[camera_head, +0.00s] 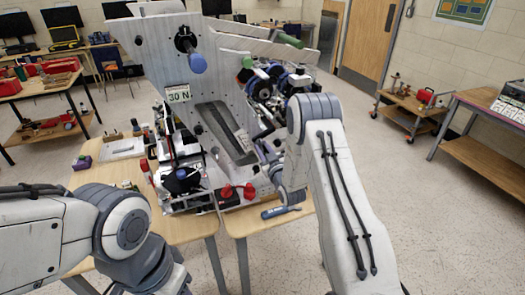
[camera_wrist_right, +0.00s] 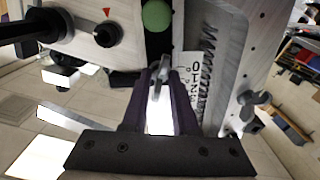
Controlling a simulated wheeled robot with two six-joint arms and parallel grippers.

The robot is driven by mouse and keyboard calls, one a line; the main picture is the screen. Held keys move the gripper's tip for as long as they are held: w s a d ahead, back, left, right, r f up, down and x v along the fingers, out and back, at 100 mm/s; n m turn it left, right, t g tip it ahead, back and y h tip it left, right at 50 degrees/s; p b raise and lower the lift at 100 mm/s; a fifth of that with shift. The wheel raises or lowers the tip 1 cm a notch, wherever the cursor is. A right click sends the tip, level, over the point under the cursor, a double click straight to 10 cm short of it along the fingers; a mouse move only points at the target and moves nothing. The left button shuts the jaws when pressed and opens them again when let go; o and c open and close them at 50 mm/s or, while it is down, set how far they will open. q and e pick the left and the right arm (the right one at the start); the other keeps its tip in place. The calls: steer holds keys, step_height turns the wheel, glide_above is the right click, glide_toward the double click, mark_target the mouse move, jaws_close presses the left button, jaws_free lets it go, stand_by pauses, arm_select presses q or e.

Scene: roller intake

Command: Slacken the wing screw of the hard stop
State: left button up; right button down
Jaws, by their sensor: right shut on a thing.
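My right gripper (camera_wrist_right: 160,76) is shut on a small, pale metal piece (camera_wrist_right: 156,88), which looks like the wing of a wing screw; the fingers hide most of it. In the head view, the same gripper (camera_head: 264,153) is at the front right of the grey machine (camera_head: 220,85), partly hidden by its own wrist. A second wing-shaped metal screw (camera_wrist_right: 253,102) stands free on a plate to the right in the wrist view. I cannot make out the hard stop as a separate part. My left gripper is out of view.
Red knobs (camera_head: 249,192) stand near the wooden table's (camera_head: 240,222) front edge.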

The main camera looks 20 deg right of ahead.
steer(key=c, duration=0.9)
jaws_free()
steer(key=s, duration=0.7)
steer(key=shift+d+b, duration=0.1)
steer(key=shift+b, duration=0.25)
